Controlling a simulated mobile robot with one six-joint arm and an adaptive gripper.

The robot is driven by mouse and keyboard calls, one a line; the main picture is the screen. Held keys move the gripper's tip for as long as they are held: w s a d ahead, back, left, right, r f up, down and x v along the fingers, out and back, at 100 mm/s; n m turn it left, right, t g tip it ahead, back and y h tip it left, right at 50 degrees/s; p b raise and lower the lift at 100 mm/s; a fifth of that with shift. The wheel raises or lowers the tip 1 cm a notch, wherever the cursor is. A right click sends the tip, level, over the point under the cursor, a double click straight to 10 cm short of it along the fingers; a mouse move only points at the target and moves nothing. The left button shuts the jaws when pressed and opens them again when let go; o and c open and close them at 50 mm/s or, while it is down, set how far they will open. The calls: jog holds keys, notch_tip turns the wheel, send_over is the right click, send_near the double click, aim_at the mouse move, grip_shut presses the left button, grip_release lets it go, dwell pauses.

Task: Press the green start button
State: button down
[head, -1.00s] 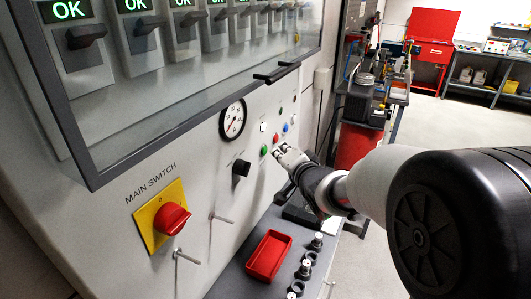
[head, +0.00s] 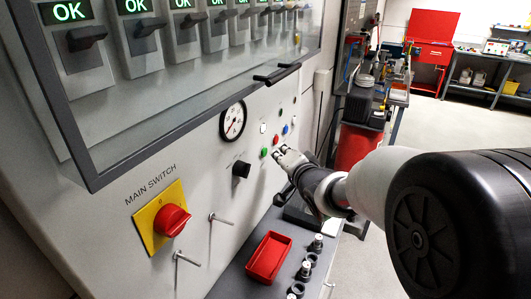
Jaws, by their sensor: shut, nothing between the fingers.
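The green start button (head: 264,152) sits on the grey panel, below a white button (head: 263,128) and left of a red button (head: 275,139). My gripper (head: 280,153) is shut and empty, its fingertips pointing at the panel just right of the green button. In this view a small gap shows between the fingertips and the green button. I cannot tell how far the tips are from the panel surface.
A blue button (head: 285,129) is at the upper right. A black knob (head: 241,168), a gauge (head: 233,119) and the yellow-and-red main switch (head: 172,221) are to the left. A shelf with a red tray (head: 269,257) lies below. The glass cover's handle (head: 277,73) juts out above.

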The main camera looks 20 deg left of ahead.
jog(key=shift+a, duration=0.15)
dwell(0.3)
jog(key=shift+w+a, duration=0.1)
jog(key=shift+a, duration=0.2)
jog(key=shift+a, duration=0.45)
dwell(0.5)
jog(key=shift+d, duration=0.85)
jog(key=d, duration=0.1)
jog(key=d+p, duration=0.1)
jog(key=d, duration=0.1)
jog(key=s+d, duration=0.1)
jog(key=d, duration=0.1)
jog(key=shift+p, duration=0.3)
dwell(0.7)
